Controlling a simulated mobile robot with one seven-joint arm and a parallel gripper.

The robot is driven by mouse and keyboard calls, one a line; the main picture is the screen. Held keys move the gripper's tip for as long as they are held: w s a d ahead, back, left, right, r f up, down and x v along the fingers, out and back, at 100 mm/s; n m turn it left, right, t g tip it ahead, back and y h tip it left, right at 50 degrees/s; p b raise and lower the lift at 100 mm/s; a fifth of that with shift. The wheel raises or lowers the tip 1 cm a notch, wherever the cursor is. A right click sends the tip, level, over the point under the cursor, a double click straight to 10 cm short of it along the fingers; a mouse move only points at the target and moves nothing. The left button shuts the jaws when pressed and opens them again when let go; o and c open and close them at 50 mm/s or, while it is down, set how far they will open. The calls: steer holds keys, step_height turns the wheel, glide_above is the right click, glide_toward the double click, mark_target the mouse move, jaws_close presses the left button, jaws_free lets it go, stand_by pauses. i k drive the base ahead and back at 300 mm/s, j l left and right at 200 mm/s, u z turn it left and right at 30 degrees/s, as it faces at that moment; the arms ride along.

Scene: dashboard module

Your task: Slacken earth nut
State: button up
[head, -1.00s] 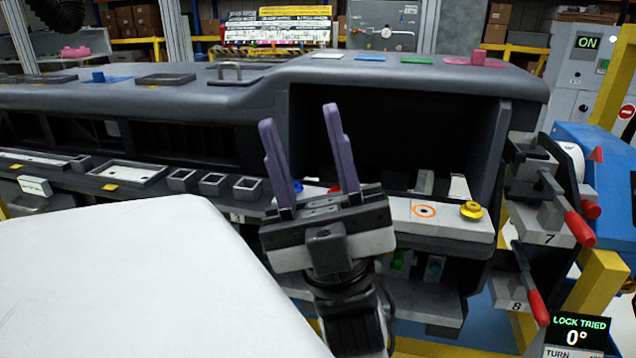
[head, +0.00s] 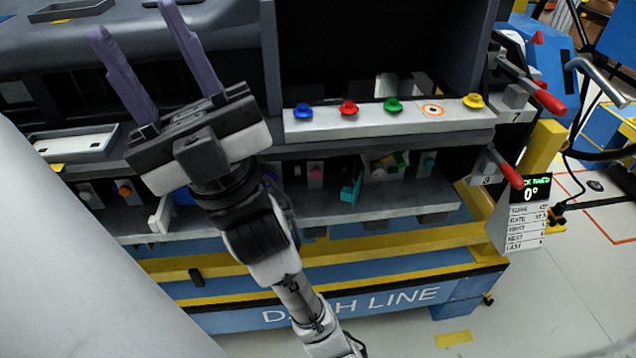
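My gripper (head: 134,20) is in the upper left, its two purple fingers spread apart with nothing between them. It points up and to the left, in front of the dark dashboard. No part can be named for certain as the earth nut. A small recess (head: 386,166) on the lower shelf holds green and yellow pieces, too small to make out. My gripper is well to the left of this recess and above it. A sign (head: 525,208) at the right reads 0° under a partly hidden green line.
Blue (head: 303,111), red (head: 348,107), green (head: 392,105) and yellow (head: 473,101) knobs stand on a white ledge (head: 430,120). A teal piece (head: 351,189) sticks out from the lower shelf. Red-handled levers (head: 548,100) jut out at the right. A large pale surface fills the lower left.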

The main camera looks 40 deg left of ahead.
mark_target(376, 170)
steer(key=k+j, duration=0.2)
steer(key=j, duration=0.2)
steer(key=k+j, duration=0.25)
steer(key=j, duration=0.2)
steer(key=k+j, duration=0.2)
steer(key=j, duration=0.2)
